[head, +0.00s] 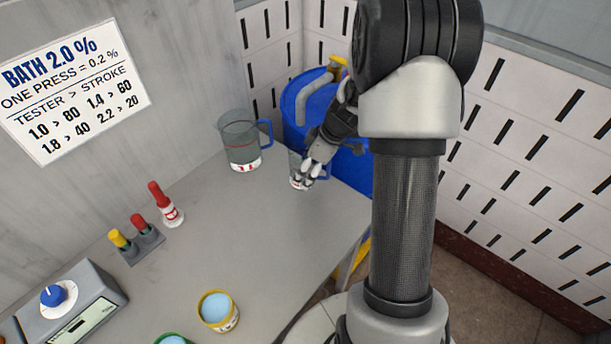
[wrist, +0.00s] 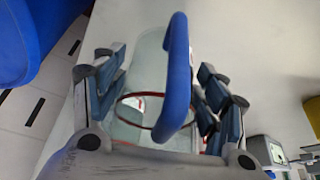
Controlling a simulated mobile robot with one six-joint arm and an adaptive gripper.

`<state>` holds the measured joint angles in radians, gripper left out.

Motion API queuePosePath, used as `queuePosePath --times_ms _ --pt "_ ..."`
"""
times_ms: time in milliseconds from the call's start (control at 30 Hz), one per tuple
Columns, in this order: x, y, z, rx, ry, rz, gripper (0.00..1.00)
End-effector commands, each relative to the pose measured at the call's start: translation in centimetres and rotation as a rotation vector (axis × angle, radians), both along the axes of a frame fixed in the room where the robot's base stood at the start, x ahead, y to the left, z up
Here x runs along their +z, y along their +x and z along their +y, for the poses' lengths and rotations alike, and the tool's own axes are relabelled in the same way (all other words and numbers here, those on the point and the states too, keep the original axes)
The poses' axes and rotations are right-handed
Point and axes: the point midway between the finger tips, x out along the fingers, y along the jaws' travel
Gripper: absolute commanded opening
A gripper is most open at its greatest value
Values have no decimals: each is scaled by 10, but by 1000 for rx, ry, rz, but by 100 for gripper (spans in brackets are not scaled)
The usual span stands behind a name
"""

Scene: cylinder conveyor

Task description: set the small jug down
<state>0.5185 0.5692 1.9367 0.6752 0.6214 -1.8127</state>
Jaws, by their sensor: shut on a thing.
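The small jug (head: 295,170) is clear, with red marks low on its side, near the right edge of the grey counter (head: 225,235). My gripper (head: 309,176) is shut on it and partly hides it. In the wrist view the fingers (wrist: 163,80) lie on both sides of the clear small jug (wrist: 150,62). Its blue handle (wrist: 178,70) stands towards the camera between the fingers, and a red ring shows around the body. I cannot tell whether its base touches the counter.
A larger clear jug (head: 240,147) with a blue handle stands to the left. A blue barrel (head: 297,100) is behind. Red-capped bottle (head: 166,207), vial rack (head: 142,244), yellow-rimmed cup (head: 218,311) and dial device (head: 75,305) stand nearer. The mid-counter is clear.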

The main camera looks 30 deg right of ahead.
Motion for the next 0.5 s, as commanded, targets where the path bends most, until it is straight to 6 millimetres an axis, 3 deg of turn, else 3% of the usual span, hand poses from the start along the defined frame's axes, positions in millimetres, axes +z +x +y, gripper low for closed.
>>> queuePosePath --times_ms 167,367,500 --pt "-7 4 3 -1 0 0 38" --pt "-35 3 3 -1 0 2 38" --pt "-35 4 3 1 0 0 38"
